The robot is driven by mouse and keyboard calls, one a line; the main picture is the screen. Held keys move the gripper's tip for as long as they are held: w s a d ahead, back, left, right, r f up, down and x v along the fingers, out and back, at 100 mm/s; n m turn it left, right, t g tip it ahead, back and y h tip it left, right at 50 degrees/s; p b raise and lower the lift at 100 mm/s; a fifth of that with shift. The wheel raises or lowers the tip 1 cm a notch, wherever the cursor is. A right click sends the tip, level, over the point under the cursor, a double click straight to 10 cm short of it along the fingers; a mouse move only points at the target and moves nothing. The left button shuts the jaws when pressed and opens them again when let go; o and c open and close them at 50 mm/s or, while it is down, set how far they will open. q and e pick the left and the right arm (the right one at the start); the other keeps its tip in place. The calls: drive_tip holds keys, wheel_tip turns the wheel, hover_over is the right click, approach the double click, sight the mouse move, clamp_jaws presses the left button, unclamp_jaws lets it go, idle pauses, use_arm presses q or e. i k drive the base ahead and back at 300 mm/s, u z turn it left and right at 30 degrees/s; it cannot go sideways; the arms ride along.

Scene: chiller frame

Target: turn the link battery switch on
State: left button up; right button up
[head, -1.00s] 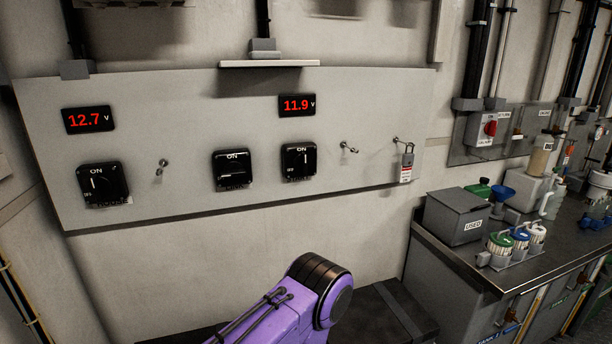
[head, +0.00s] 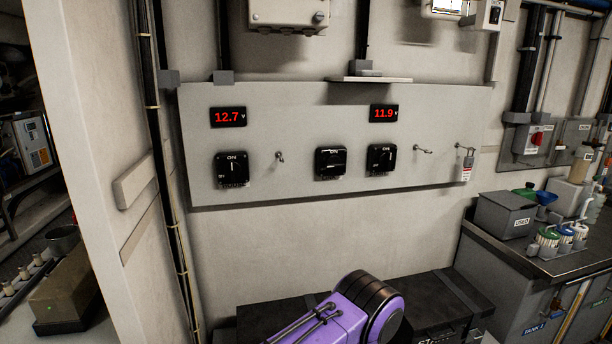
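A grey panel (head: 300,187) on the wall carries three black rotary switches, each marked ON at the top. The middle switch (head: 331,163) has its handle lying across, not pointing at ON. A purple link of my arm shows at the bottom; neither gripper is in view.
Hooks stick out of the panel, and a tagged padlock (head: 467,166) hangs at its right end. A narrow shelf (head: 369,80) juts out above. Dark cases (head: 270,322) stand below. A workbench (head: 540,262) with a USED box (head: 505,215) and bottles is at right. Wall conduits run at left.

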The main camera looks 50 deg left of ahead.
sight(334, 163)
drive_tip(key=z, duration=0.2)
drive_tip(key=k, duration=0.1)
drive_tip(key=u, duration=1.25)
